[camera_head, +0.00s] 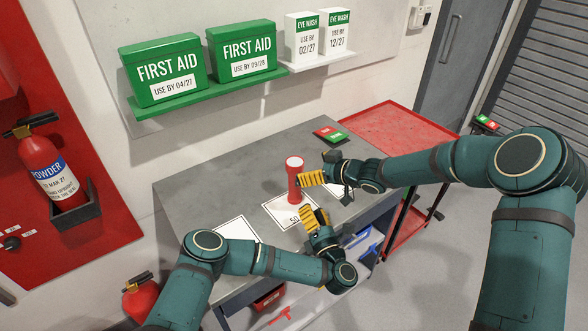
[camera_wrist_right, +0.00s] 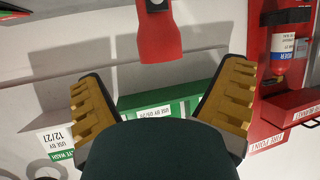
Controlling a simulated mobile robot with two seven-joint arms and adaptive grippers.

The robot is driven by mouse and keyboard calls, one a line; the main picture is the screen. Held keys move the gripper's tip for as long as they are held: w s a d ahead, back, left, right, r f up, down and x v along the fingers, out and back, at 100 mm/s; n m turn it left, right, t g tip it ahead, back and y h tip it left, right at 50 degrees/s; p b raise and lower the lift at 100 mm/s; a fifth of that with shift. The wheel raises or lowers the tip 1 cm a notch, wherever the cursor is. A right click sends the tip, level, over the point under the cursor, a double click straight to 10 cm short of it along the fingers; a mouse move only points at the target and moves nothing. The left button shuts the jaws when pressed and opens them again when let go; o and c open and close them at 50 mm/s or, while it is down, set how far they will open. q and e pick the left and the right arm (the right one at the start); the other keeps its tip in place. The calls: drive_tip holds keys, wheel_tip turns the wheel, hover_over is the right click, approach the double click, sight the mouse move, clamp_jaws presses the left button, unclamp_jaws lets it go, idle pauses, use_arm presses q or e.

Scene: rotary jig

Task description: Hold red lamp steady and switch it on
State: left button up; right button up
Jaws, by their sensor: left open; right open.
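The red lamp (camera_head: 294,182), a torch shape with a pale round top, stands upright on a white card on the grey table (camera_head: 262,153). My right gripper (camera_head: 318,168) is open just to the right of the lamp. In the right wrist view the lamp (camera_wrist_right: 159,38) appears upside down beyond the gap between the open fingers (camera_wrist_right: 160,88), with a dark switch patch at the top edge. My left gripper (camera_head: 314,217) is open and empty, in front of and slightly right of the lamp. Neither gripper visibly touches the lamp.
White cards (camera_head: 238,229) lie on the table. A red-and-green block (camera_head: 330,134) is at its back right edge. Green first aid boxes (camera_head: 165,69) and eye wash boxes (camera_head: 303,36) stand on wall shelves. A red cart (camera_head: 385,128) stands behind; a fire extinguisher (camera_head: 47,160) hangs left.

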sight(292, 165)
drive_tip(key=x, duration=0.8)
use_arm(q)
drive_tip(key=shift+o, duration=0.3)
use_arm(e)
drive_tip(key=c, duration=1.4)
use_arm(q)
clamp_jaws()
use_arm(e)
drive_tip(key=shift+o, duration=0.2)
idle(1.0)
